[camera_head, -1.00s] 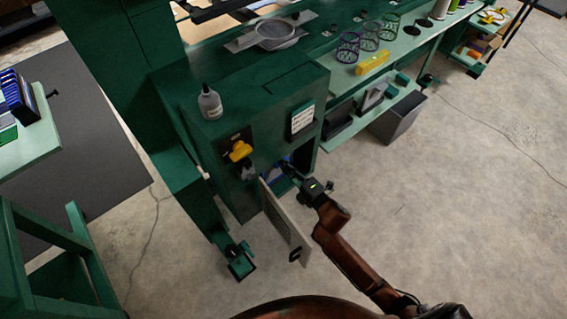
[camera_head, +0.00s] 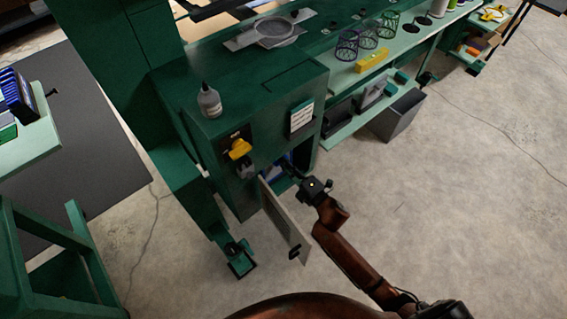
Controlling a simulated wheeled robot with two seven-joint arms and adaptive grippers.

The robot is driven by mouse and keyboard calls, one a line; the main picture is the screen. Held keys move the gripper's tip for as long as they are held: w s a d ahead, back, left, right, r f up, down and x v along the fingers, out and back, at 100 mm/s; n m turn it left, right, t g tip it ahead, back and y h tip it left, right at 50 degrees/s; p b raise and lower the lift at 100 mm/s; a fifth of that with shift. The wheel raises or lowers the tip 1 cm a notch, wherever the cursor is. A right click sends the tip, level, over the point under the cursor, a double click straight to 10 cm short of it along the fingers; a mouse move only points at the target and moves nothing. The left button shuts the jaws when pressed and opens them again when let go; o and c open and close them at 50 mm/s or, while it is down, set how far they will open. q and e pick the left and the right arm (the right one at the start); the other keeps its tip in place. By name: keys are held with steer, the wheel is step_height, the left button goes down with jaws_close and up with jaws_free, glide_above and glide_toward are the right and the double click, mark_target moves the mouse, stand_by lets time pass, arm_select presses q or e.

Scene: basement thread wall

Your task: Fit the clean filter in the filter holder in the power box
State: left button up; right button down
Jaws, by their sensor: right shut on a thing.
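The power box (camera_head: 229,171) is the lower compartment of the green cabinet, with its pale door (camera_head: 284,222) swung open toward me. My right gripper (camera_head: 287,171) is at the opening, its fingertips reaching just inside. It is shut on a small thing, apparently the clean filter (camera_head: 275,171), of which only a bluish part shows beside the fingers. The filter holder is hidden inside the dark box, so I cannot tell whether the filter touches it. My left gripper is out of view.
A yellow knob (camera_head: 239,150) sits on the cabinet front left of the opening. A grey bottle (camera_head: 209,101) stands on top. The open door hangs close to my right arm. Bare floor (camera_head: 450,220) lies to the right.

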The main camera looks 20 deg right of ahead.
steer(key=shift+f, duration=0.1)
steer(key=shift+f, duration=0.15)
steer(key=c, duration=1.9)
jaws_free()
steer(key=shift+c, duration=0.2)
steer(key=v, duration=1.2)
